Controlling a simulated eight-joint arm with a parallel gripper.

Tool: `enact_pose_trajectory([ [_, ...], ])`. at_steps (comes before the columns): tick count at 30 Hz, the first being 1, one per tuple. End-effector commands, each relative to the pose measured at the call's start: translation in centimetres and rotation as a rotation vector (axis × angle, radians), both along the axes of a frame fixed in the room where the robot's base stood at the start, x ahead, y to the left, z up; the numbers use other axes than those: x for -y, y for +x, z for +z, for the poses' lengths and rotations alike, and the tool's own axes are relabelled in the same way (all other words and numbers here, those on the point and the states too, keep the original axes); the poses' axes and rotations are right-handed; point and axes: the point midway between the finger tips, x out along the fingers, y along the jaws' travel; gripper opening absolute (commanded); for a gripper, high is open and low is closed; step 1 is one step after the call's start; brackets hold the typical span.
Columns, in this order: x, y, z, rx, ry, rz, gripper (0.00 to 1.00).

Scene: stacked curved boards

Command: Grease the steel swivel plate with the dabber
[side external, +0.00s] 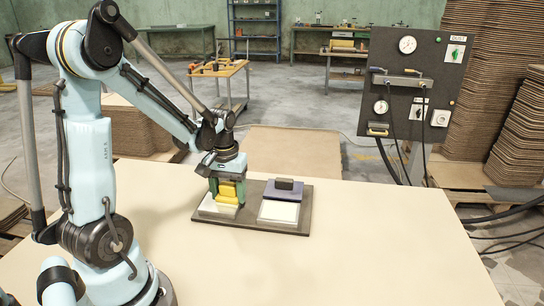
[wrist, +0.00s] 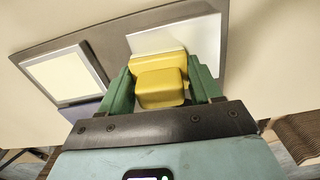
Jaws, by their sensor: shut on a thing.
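My gripper (side external: 227,190) is shut on a yellow dabber (side external: 229,192), with a green finger on each side of it. The dabber also shows in the wrist view (wrist: 160,82), between the fingers. It is over a pale grey plate (side external: 214,210), which shows in the wrist view (wrist: 200,38) partly hidden behind the dabber. I cannot tell whether the dabber touches this plate. A second pale plate with a grey frame (side external: 279,212) lies beside it, to the right in the side view. I cannot tell for certain which plate is the steel swivel plate.
Both plates are on a dark board (side external: 251,208) on the cream table (side external: 360,250). A purple block with a dark handle (side external: 284,186) stands at the back of the second plate. The table right of the board is clear. A gauge panel (side external: 415,70) stands behind the table.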

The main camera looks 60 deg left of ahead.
Motion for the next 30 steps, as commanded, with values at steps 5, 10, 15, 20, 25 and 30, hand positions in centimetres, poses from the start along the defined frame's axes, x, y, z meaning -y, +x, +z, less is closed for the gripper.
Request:
enact_pose_trajectory([
  [5,-1.2,-1.2,-0.1,0.0,0.0,0.003,0.35],
  [10,-2.4,-2.3,0.0,0.0,0.0,0.003,0.35],
  [15,-3.4,-3.4,0.0,0.0,0.0,0.003,0.35],
  [20,-4.5,-4.4,0.1,0.0,0.0,0.003,0.35],
  [25,-5.2,-5.2,0.6,0.0,0.0,-0.001,0.35],
  [30,-5.1,-5.2,2.8,0.0,0.0,-0.001,0.35],
])
